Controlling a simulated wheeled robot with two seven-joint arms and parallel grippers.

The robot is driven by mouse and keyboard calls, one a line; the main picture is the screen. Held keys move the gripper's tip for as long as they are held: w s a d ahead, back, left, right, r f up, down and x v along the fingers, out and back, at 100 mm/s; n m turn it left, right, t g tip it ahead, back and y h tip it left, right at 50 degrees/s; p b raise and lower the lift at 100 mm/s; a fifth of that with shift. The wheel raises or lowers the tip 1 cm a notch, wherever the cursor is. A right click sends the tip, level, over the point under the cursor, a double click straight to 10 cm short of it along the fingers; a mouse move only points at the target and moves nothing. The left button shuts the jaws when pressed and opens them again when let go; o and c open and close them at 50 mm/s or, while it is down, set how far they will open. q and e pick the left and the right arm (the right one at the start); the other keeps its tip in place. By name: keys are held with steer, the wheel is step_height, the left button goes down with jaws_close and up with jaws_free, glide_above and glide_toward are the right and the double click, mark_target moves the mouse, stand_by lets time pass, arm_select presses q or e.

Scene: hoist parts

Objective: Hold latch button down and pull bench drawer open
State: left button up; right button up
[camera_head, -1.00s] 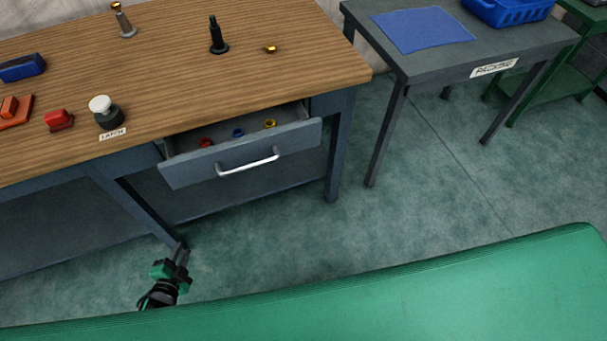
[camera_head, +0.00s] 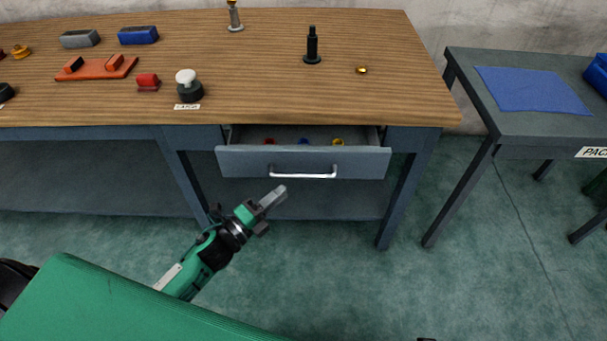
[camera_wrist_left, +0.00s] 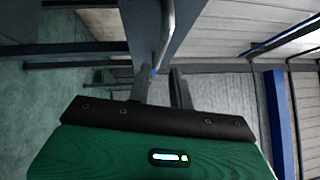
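The bench drawer (camera_head: 240,160) stands partly open, with red, blue and yellow small parts inside. Its silver bar handle (camera_head: 303,176) is on the front. The latch button (camera_head: 187,80) has a white cap on a dark base. It stands on the bench top behind a LATCH label, with nothing touching it. My left gripper (camera_head: 276,193) is just below and left of the handle, apart from it. In the left wrist view its two fingers (camera_wrist_left: 161,88) are spaced apart and empty, with the handle (camera_wrist_left: 168,30) ahead of them. My right gripper is not in view.
The wooden bench top (camera_head: 240,95) holds a red block (camera_head: 148,82), an orange tray (camera_head: 92,70), a blue block (camera_head: 138,35) and a black post (camera_head: 312,48). A side table with a blue mat (camera_head: 530,90) stands at right. Floor before the drawer is clear.

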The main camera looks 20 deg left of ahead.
mark_target(302, 176)
arm_select(q)
steer(key=x, duration=0.7)
steer(key=shift+w, duration=0.3)
steer(key=shift+w+d+p, duration=0.3)
steer(key=shift+w+d, duration=0.05)
steer(key=shift+w, duration=0.1)
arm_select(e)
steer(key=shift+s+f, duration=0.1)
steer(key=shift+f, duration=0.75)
arm_select(q)
steer(key=shift+c, duration=0.4)
jaws_close()
